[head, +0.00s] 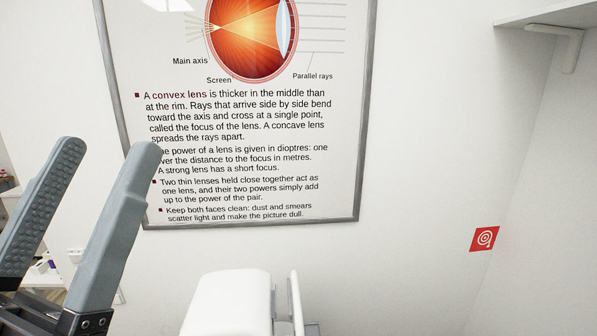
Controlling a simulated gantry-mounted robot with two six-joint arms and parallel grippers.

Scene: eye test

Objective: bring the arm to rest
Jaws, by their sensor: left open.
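My left gripper (108,148) reaches up at the left of the head view. Its two grey fingers stand apart with nothing between them, so it is open and empty. The right finger covers a bit of the lower left edge of the wall poster. The left finger shows a studded inner pad. My right gripper does not show.
A grey-framed poster (240,150) about lenses hangs on the white wall. A white device (228,303) stands below it. A red sign (484,238) is on the wall at right. A shelf (560,16) juts out at upper right. Small items (42,266) lie at lower left, partly hidden.

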